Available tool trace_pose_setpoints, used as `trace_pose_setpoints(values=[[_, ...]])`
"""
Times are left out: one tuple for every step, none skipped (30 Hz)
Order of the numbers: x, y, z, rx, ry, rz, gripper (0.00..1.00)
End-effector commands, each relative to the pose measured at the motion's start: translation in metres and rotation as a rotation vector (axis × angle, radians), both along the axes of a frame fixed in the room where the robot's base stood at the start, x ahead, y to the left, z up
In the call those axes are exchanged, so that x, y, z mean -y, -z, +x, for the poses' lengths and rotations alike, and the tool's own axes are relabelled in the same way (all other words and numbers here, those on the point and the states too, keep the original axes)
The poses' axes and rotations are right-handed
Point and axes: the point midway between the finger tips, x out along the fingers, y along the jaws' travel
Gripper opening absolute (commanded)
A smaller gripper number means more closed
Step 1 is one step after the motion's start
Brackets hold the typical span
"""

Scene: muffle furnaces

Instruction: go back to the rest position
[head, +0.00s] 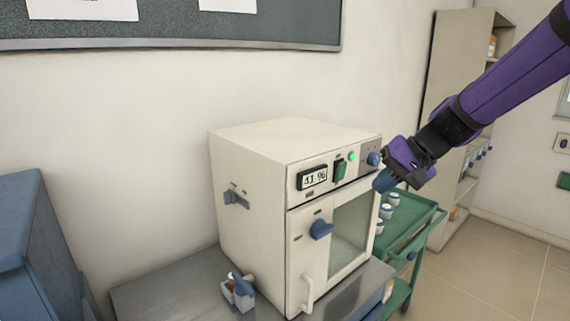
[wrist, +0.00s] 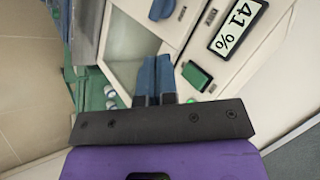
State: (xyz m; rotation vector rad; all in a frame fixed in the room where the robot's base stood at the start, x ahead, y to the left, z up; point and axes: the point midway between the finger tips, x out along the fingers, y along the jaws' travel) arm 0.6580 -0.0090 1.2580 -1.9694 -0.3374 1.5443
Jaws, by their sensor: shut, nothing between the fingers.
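My gripper (head: 384,181) is at the upper right front of the white furnace (head: 250,185), close to the blue knob (head: 374,159) in the head view; I cannot tell if they touch. In the wrist view its blue fingers (wrist: 154,75) are together with nothing between them, in front of the furnace panel. The furnace display (head: 313,178) reads 41 %. A green switch (head: 339,171) and a lit green lamp (head: 352,156) sit beside it. The furnace door with its window (head: 350,234) looks closed. A blue door latch (head: 321,229) is on its left.
The furnace stands on a grey metal table (head: 180,290). A green cart (head: 415,222) with several small white jars stands to the right. Behind it is a tall shelf (head: 443,75). A blue cabinet (head: 35,235) is at left. A small white holder (head: 238,293) is by the furnace. Floor is clear at right.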

Motion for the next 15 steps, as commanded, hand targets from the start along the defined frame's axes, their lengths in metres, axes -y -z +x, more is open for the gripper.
trace_pose_setpoints(values=[[0.0,-0.011,-0.016,0.017,-0.02,-0.031,0.0],[0.001,-0.015,-0.025,0.021,-0.031,-0.05,0.0],[0.001,-0.02,-0.037,0.028,-0.045,-0.077,0.0],[0.002,-0.024,-0.046,0.033,-0.055,-0.097,0.0],[0.003,-0.027,-0.055,0.039,-0.065,-0.118,0.0],[0.005,-0.031,-0.066,0.046,-0.076,-0.147,0.0],[0.006,-0.034,-0.075,0.052,-0.084,-0.169,0.0],[0.008,-0.036,-0.083,0.056,-0.091,-0.19,0.0],[0.01,-0.04,-0.094,0.066,-0.1,-0.22,0.0],[0.012,-0.042,-0.103,0.072,-0.105,-0.243,0.0],[0.014,-0.044,-0.111,0.08,-0.11,-0.266,0.0],[0.017,-0.046,-0.122,0.089,-0.114,-0.296,0.0],[0.019,-0.048,-0.13,0.097,-0.119,-0.321,0.0],[0.021,-0.05,-0.138,0.103,-0.121,-0.344,0.0],[0.025,-0.052,-0.148,0.115,-0.125,-0.376,0.0]])
